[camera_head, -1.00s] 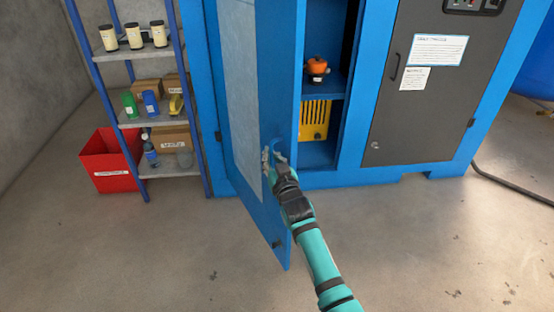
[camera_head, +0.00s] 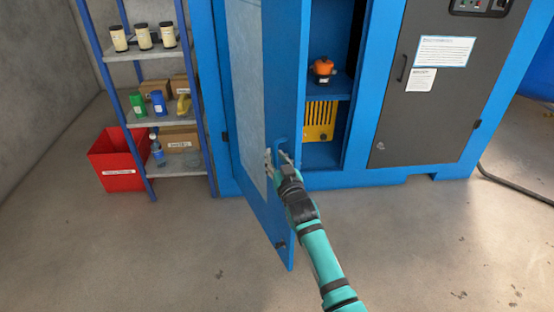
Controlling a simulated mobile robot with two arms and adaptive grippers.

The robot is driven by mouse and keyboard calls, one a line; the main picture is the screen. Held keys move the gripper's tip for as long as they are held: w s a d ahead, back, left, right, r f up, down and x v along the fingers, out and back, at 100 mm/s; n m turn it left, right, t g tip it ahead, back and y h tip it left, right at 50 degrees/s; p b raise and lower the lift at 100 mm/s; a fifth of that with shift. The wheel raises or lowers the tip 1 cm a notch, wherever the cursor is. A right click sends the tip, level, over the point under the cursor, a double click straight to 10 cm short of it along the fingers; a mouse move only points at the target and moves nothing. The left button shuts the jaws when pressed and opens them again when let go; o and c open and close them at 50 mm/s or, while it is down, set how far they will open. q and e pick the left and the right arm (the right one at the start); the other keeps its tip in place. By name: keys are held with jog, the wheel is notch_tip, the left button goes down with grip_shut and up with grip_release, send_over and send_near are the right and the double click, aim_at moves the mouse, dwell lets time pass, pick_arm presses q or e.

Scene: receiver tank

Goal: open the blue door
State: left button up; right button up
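The blue door (camera_head: 285,110) of the blue cabinet stands swung well open, hinged on its left side, with its free edge towards me. A pale panel (camera_head: 247,85) covers part of its left-facing side. A small blue handle (camera_head: 281,143) shows on the door. My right gripper (camera_head: 276,158) is at this handle, with its fingers parted on either side of the door's edge area. I cannot tell whether the fingers touch or grip the handle. My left gripper is not in view.
Inside the cabinet are an orange-topped device (camera_head: 322,70) and a yellow slotted box (camera_head: 320,119). A grey panel door (camera_head: 420,85) is at right. A shelf rack (camera_head: 157,120) and red bin (camera_head: 117,160) stand at left. The floor in front is clear.

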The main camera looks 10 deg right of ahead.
jog(key=s+d, duration=0.1)
jog(key=s, duration=1.1)
jog(key=shift+d, duration=0.25)
jog(key=shift+c, duration=0.3)
